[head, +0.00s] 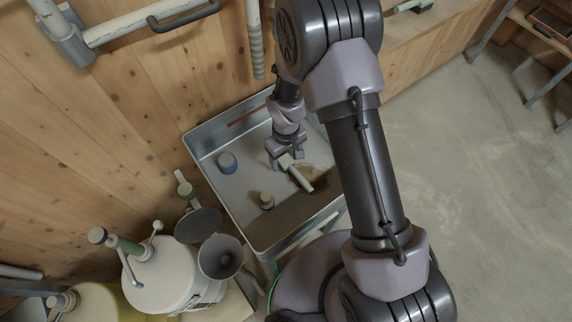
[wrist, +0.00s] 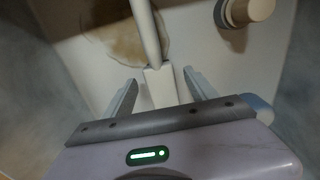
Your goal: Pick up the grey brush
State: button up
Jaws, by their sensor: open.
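A pale grey long-handled thing, which looks like the grey brush (head: 302,180), lies in the metal basin near its middle. In the wrist view the brush (wrist: 148,35) shows as a round handle ending in a pale block; I cannot make out bristles. My gripper (head: 285,161) reaches down into the basin at the brush's upper end. In the wrist view my gripper (wrist: 160,78) is open, with one finger on each side of the block and a gap beside each. I cannot tell the height between fingers and brush.
The basin (head: 205,180) has raised walls. It also holds a blue-grey cylinder (head: 227,162), a small tan-topped piece (head: 266,201) and a tan patch (head: 319,177) beside the brush. A white container (head: 163,275) and a grey funnel (head: 220,258) stand at lower left. A wooden wall (head: 110,130) rises behind.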

jog(key=shift+f, duration=0.95)
jog(key=shift+r, duration=0.15)
grip_shut()
notch_tip(320, 180, up, 10)
jog(key=p, duration=0.4)
jog(key=c, duration=0.7)
grip_release()
jog(key=shift+c, duration=0.2)
grip_shut()
